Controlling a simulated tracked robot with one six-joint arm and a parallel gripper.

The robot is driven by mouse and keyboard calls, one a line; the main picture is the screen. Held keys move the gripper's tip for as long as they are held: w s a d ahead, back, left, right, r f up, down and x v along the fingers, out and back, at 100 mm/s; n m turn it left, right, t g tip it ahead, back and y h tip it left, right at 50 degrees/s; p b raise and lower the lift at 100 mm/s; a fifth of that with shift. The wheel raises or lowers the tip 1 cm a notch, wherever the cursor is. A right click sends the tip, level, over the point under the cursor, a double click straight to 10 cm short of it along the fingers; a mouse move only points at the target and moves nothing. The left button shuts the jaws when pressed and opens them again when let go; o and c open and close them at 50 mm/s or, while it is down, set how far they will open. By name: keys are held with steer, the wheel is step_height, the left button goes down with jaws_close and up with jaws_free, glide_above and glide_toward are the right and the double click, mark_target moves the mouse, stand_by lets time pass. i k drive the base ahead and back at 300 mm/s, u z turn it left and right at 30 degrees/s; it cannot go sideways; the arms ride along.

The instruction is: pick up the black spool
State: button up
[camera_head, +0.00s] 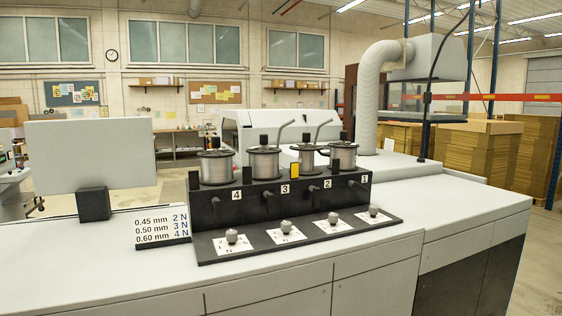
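A black stand (262,207) on the grey machine top holds several upright spools in a row, above the labels 4, 3, 2 and 1. The leftmost spool (215,170), the second spool (264,164), the third spool (308,159) and the rightmost spool (343,154) each show silver wire under a dark upper flange. No single all-black spool stands out, so I cannot tell which one is meant. The lower parts of the rear spools are partly hidden by the stand and small blocks. My gripper is not in view.
Grey knobs (231,236) on white dials line the stand's front ledge. A sign (162,228) and a grey panel (90,155) stand left. A white duct (369,95) rises right. The front machine top is clear.

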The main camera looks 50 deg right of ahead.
mark_target(306, 158)
steer(key=u, duration=0.9)
steer(key=k, duration=1.55)
steer(key=z, duration=1.35)
steer(key=i, duration=0.5)
steer(key=u, duration=0.05)
